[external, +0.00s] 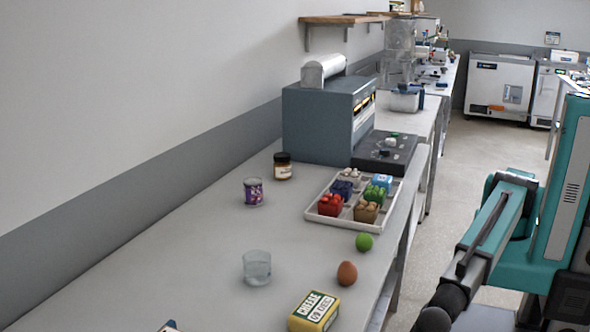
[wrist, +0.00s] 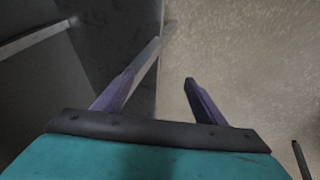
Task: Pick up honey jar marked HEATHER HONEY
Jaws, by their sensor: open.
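A small jar (external: 283,167) with a dark lid and a pale label stands upright on the bench near the wall, left of the blue-grey machine. It looks like a honey jar, but its label is too small to read. My gripper (wrist: 158,86) shows in the wrist view with its two purple fingers apart and nothing between them. It points down at the floor beside a bench edge, away from the jar. The jar is not in the wrist view. In the external view my arm is at the right, off the bench, and the gripper cannot be made out.
A purple-labelled jar (external: 254,192) stands close to the dark-lidded jar. A white tray (external: 312,214) holds several small punnets. A glass (external: 257,268), a green ball (external: 364,242), a brown egg (external: 347,273) and a yellow-green box (external: 314,312) are nearer. The bench's left side (external: 165,265) is clear.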

